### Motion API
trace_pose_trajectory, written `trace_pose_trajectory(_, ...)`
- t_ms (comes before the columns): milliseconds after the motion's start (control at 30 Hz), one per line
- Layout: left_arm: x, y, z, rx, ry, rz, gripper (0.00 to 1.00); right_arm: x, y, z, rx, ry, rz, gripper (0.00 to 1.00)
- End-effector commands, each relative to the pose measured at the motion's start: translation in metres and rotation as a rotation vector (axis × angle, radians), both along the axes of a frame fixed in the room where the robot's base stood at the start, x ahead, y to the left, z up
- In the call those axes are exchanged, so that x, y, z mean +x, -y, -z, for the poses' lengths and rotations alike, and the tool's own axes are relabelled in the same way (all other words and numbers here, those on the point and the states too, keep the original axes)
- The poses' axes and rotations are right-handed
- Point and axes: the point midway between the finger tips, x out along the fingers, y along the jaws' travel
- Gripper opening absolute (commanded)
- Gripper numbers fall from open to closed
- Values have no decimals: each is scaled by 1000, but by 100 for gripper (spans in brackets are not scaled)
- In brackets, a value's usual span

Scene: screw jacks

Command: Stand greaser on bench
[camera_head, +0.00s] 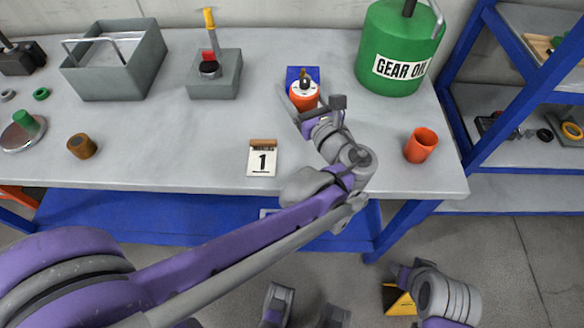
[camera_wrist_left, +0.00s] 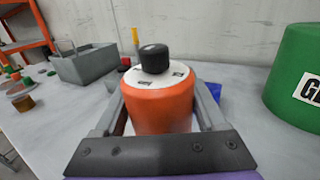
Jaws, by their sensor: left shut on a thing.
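The greaser (camera_head: 303,97) is an orange cylinder with a white top and a dark knob. It stands about upright at the back middle of the grey bench (camera_head: 210,130), in front of a blue block or pad (camera_head: 302,73). My left gripper (camera_head: 306,108) is shut on the greaser, one finger on each side. In the left wrist view the greaser (camera_wrist_left: 160,104) sits between the fingers. Its base is hidden, so I cannot tell whether it touches the bench. My right gripper (camera_head: 403,272) is low at the lower right, away from the bench; its fingers are unclear.
A green gear oil can (camera_head: 400,50) stands right of the greaser. An orange cup (camera_head: 421,145) is near the right edge. A card marked 1 (camera_head: 262,158) is at the front. A grey block (camera_head: 215,75) and grey bin (camera_head: 115,62) stand left. Blue shelving (camera_head: 490,130) is at right.

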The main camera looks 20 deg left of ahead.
Motion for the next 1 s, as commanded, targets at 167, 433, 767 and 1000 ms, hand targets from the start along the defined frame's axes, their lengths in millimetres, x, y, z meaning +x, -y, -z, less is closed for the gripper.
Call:
trace_pose_trajectory(167,0,7,10,0,1,12,0,0,0,7,0,-2,0,50)
trace_pose_trajectory(433,0,7,57,1,1,12,0,0,0,20,0,-6,0,50)
trace_pose_trajectory(767,0,6,91,0,1,11,0,-1,0,29,0,-9,0,50)
trace_pose_trajectory(1000,0,6,101,0,1,12,0,-1,0,31,0,-10,0,50)
